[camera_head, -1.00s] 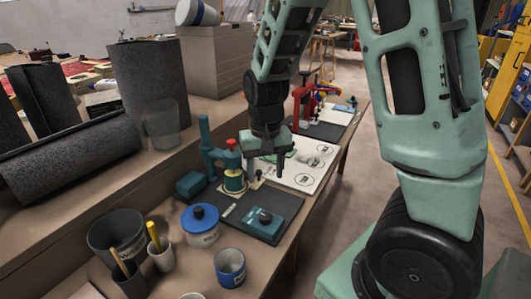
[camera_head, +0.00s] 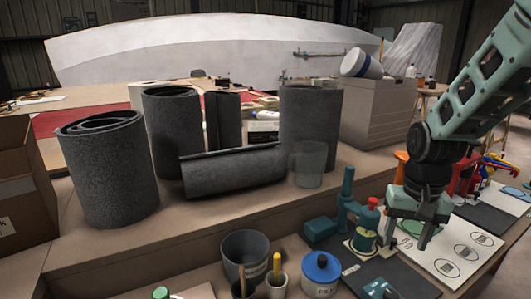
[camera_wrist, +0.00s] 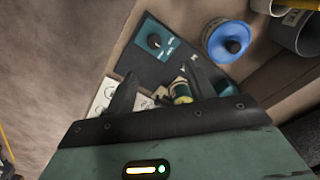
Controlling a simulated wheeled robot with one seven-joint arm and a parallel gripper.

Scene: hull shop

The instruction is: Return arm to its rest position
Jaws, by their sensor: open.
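My gripper (camera_head: 407,236) hangs at the right of the head view, pointing down over the bench. Its two fingers stand apart with nothing held between them. It is above the white board with printed circles (camera_head: 450,248) and to the right of a teal press-like tool with a red knob (camera_head: 367,222). In the wrist view my open fingers (camera_wrist: 160,95) show over the bench edge, with the dark mat (camera_wrist: 165,70) and a teal box (camera_wrist: 155,40) beyond them. My arm comes down from the upper right.
A blue-lidded tub (camera_head: 321,272), a grey bucket (camera_head: 246,255) and a cup with a yellow handle (camera_head: 277,285) stand at the front. Dark rolls (camera_head: 105,170) and a clear tumbler (camera_head: 307,165) stand on the raised shelf. A red tool (camera_head: 467,177) stands behind my gripper.

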